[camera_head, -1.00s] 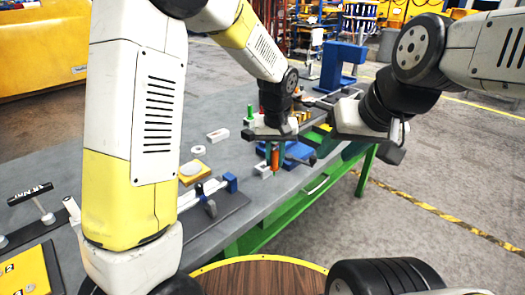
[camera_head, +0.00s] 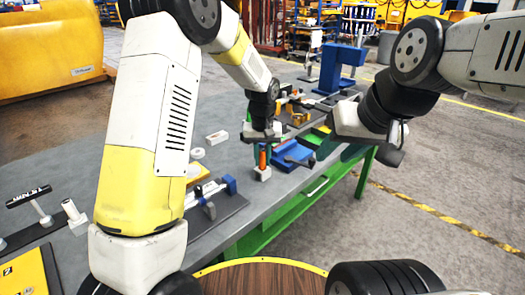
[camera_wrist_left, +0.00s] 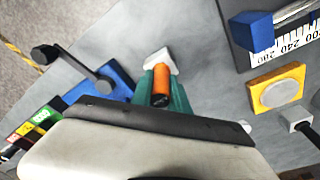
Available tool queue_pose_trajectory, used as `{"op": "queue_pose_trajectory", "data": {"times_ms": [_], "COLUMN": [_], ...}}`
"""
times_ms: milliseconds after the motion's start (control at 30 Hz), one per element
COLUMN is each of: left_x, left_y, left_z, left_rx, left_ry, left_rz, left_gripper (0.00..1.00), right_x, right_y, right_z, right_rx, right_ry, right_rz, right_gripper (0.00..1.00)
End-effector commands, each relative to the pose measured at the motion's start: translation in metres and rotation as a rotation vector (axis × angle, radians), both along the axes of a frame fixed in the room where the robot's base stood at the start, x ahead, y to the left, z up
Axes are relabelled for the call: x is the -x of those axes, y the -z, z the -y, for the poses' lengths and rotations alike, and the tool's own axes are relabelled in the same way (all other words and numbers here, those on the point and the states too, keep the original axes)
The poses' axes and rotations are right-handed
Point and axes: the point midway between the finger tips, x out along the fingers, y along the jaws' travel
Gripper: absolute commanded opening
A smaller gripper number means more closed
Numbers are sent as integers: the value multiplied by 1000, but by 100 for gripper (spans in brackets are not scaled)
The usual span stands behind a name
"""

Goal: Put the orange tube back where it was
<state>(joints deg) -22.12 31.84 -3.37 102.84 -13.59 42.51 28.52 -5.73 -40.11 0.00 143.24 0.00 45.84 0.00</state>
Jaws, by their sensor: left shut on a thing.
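The orange tube (camera_head: 263,158) is upright between the green fingers of my left gripper (camera_head: 263,153), which is shut on it. A small white block (camera_head: 262,173) stands on the table directly below the tube. In the left wrist view the orange tube (camera_wrist_left: 160,88) sits between the green fingers of my left gripper (camera_wrist_left: 161,92), and the white block (camera_wrist_left: 160,61) shows just past its far end. I cannot tell whether the tube's lower end is inside the block or just above it. My right gripper (camera_head: 388,155) is off to the right, its fingers unclear.
A blue fixture (camera_head: 292,155) stands close right of the tube. A measuring slide with a blue end (camera_head: 229,184) lies nearer, at the table's front edge. A white ring (camera_head: 198,153) and a white block (camera_head: 217,137) lie to the left. Grey tabletop is free between them.

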Motion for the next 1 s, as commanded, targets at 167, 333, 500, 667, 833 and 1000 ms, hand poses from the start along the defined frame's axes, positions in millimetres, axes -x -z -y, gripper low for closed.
{"op": "queue_pose_trajectory", "data": {"times_ms": [167,333,500,667,833,1000], "left_x": [0,0,0,0,2,7], "left_y": [4,4,4,0,-24,-62], "left_z": [0,0,0,0,0,0], "left_rx": [0,0,0,0,2,2], "left_ry": [0,0,0,0,-1,-1], "left_rz": [-1,0,-1,1,4,4], "left_gripper": [0,42,42,42,42,42], "right_x": [0,0,0,0,0,0], "right_y": [0,0,0,0,0,0], "right_z": [0,0,0,0,0,0], "right_rx": [0,0,0,0,0,0], "right_ry": [0,0,0,0,0,0], "right_rz": [0,0,0,0,0,0], "right_gripper": [38,38,38,38,38,38]}}
